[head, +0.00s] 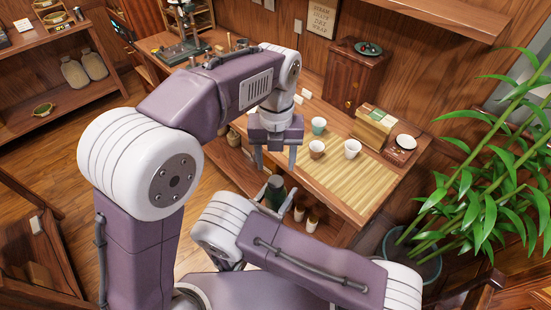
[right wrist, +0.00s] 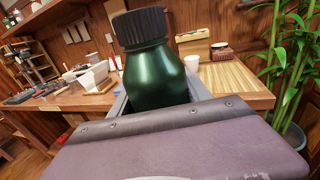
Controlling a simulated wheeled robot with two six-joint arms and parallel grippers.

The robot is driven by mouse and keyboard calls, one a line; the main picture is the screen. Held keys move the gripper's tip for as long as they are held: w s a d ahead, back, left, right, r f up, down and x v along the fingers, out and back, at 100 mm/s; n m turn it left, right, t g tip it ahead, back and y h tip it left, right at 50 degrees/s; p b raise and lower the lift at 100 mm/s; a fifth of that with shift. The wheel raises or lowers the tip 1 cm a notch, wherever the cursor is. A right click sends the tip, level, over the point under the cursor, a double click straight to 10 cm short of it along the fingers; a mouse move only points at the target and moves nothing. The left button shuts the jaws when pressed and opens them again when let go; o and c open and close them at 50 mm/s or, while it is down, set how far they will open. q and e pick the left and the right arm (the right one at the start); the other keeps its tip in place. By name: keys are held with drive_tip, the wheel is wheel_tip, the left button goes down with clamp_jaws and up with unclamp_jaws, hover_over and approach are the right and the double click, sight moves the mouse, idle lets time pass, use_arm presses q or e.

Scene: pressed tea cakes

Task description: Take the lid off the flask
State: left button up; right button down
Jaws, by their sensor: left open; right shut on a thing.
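The flask is dark green with a rounded shoulder and a ridged black lid. In the right wrist view the flask (right wrist: 156,82) stands upright between my right fingers, and the lid (right wrist: 140,27) sits on its neck. My right gripper (head: 274,204) is shut on the flask body, in front of the table's near edge. In the head view the flask (head: 273,196) is partly hidden by my right gripper, and its top shows dull grey. My left gripper (head: 275,163) points down with its fingers apart, just above the lid, empty. I cannot tell the exact gap between them.
The table (head: 340,206) behind carries a slatted mat (head: 362,178) with several cups, a box (head: 374,128) and a wooden cabinet (head: 354,75). Below the table edge stand small brush-like items (head: 312,220). A potted bamboo (head: 480,190) fills the right side.

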sight(275, 181)
use_arm(q)
wheel_tip(275, 181, down, 8)
drive_tip(key=shift+a+f, duration=0.1)
clamp_jaws()
drive_tip(key=n, duration=0.7)
drive_tip(key=shift+n, duration=0.3)
drive_tip(key=n, duration=1.2)
drive_tip(key=shift+n, duration=0.4)
drive_tip(key=n, duration=0.6)
drive_tip(key=shift+n, duration=0.3)
drive_tip(key=n, duration=0.6)
drive_tip(key=shift+r, duration=0.2)
drive_tip(key=n, duration=0.7)
drive_tip(key=shift+w, duration=0.1)
drive_tip(key=n, duration=0.6)
drive_tip(key=shift+n, duration=0.3)
drive_tip(key=n, duration=0.2)
drive_tip(key=shift+n, duration=0.4)
drive_tip(key=n, duration=0.4)
drive_tip(key=shift+n, duration=0.4)
